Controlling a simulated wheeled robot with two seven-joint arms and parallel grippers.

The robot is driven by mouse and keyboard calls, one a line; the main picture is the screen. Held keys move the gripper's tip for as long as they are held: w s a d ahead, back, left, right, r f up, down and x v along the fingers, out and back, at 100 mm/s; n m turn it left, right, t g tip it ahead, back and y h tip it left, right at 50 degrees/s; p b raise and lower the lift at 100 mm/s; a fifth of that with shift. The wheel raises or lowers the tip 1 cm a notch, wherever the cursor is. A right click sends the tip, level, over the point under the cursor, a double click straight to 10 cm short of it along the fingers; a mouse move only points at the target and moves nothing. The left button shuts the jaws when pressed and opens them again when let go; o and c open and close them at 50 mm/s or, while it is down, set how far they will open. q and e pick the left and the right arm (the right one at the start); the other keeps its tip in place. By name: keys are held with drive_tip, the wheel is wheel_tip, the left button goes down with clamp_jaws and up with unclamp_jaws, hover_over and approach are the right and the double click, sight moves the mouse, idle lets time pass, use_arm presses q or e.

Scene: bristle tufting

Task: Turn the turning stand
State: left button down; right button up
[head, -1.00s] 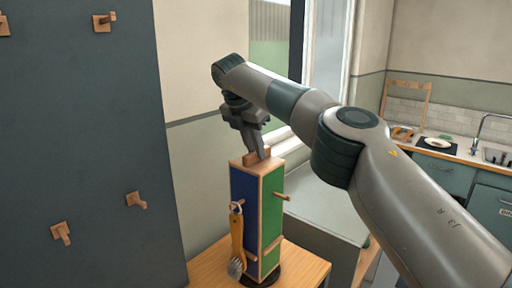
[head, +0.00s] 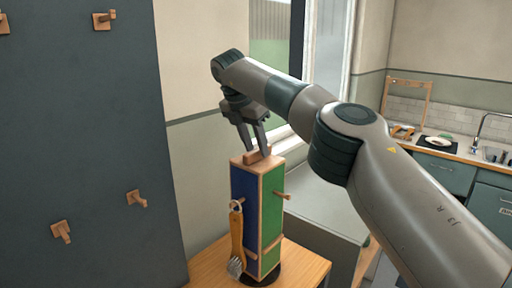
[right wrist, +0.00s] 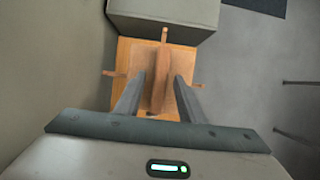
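The turning stand (head: 270,215) is a tall box on a dark round base. It shows a blue face and a green face, with wooden edges and pegs. A wooden grip block (head: 256,156) sits on its top. A fork-like tool with an orange handle (head: 237,235) hangs on the blue face. My right gripper (head: 257,150) points down over the stand. In the right wrist view its open fingers (right wrist: 160,82) lie either side of the grip block (right wrist: 161,92), with gaps showing. Whether the fingertips reach below the block's top is unclear. My left gripper is out of view.
The stand is on a small wooden table (head: 205,265). A dark panel (head: 80,160) with wooden pegs rises at the left. A grey cabinet (head: 325,205) stands behind, and a kitchen counter with a sink (head: 495,155) is at the far right.

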drive_tip(key=shift+s+a+r, duration=0.15)
drive_tip(key=shift+r, duration=0.25)
drive_tip(key=v, duration=0.8)
drive_tip(key=p+v, duration=0.4)
drive_tip(key=v, duration=0.4)
drive_tip(key=shift+p, duration=0.3)
